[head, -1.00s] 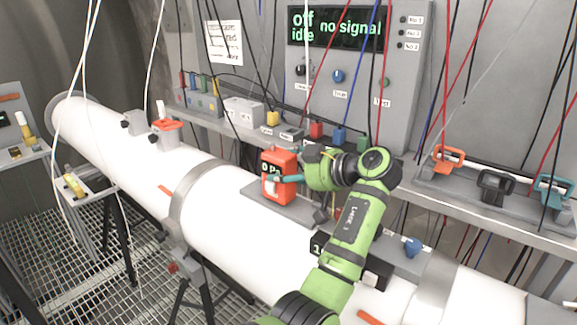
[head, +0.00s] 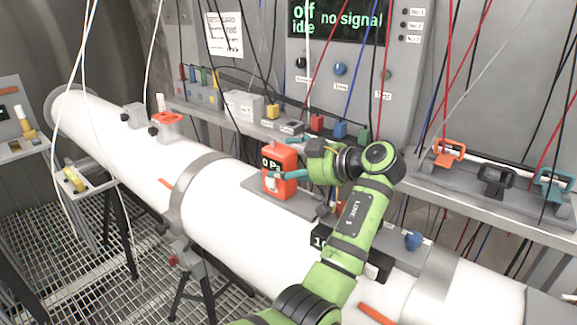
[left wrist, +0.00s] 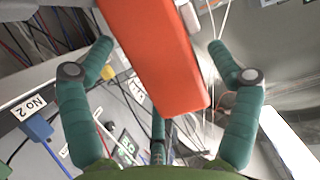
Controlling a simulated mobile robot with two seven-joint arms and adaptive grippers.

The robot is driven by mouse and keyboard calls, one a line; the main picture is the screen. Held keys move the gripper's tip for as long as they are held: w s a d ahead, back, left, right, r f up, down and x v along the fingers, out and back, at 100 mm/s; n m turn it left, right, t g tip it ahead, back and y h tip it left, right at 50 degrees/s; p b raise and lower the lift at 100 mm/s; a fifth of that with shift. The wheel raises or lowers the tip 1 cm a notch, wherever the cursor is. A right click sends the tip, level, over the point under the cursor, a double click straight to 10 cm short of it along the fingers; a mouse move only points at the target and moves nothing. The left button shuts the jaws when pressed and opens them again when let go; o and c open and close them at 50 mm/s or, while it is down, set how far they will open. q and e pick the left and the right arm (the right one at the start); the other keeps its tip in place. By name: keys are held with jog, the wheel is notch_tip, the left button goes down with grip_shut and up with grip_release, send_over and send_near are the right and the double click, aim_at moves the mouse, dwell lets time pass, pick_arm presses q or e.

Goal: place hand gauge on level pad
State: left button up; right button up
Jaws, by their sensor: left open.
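The hand gauge (head: 279,184) is an orange-red block with a dark display showing green characters. It stands upright, apparently on the grey level pad (head: 309,208) on top of the white pipe. My left gripper (head: 288,174) is at the gauge's right side, its teal fingers level with the gauge body. In the left wrist view the gauge (left wrist: 155,55) lies between the two spread fingers, with gaps on both sides. The gripper is open. The underside of the gauge and its contact with the pad are not clearly visible. My right gripper is not in view.
The white pipe (head: 240,215) runs diagonally below. Behind it, a shelf holds coloured connectors, including a blue one (head: 340,130). A black display box (head: 322,237) sits near my arm. Several thin cables hang in front of the panel. Coloured handles (head: 448,152) are at right.

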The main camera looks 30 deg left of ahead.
pick_arm(q)
jog(key=b+v, duration=0.4)
jog(key=v, duration=0.7)
jog(key=shift+d, duration=0.2)
